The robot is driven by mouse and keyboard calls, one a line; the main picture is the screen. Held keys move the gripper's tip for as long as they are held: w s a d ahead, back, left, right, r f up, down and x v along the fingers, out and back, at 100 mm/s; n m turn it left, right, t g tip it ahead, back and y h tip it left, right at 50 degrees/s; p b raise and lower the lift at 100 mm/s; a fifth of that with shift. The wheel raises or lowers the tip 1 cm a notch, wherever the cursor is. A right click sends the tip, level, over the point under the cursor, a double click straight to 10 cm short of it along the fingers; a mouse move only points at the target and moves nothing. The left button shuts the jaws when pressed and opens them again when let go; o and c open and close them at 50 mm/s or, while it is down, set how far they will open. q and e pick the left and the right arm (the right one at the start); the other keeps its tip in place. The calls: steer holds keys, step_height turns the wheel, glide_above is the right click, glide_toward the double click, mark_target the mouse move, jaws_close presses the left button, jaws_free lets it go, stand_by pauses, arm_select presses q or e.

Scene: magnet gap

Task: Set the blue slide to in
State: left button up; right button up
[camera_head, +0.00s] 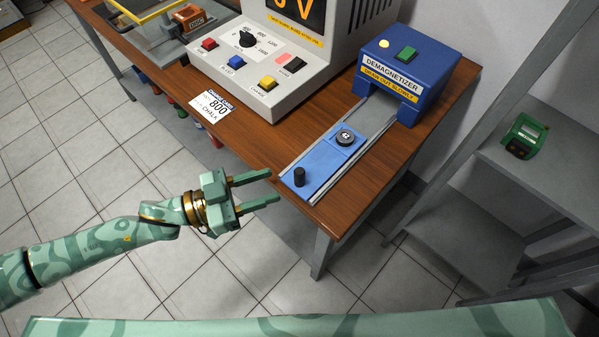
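The blue slide (318,168) is a flat blue plate on a pale rail track (378,112) on the wooden table. It sits at the near end of the track, outside the blue demagnetizer (415,66). A dark upright knob (299,176) stands on its near end, and a dark round piece (345,137) lies on its far part. My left gripper (274,187) is open and empty, its fingers pointing right toward the slide's near end, apart from the knob as far as I can tell. My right gripper is not in view.
The grey-white machine (262,50) with coloured buttons stands left of the track. A card (212,105) reading 800 lies at the table's front edge. A grey shelf (540,165) with a green device (525,135) stands at the right. Free floor lies in front of the table.

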mark_target(300, 175)
arm_select(q)
steer(key=b+x, duration=0.1)
steer(key=x, duration=0.7)
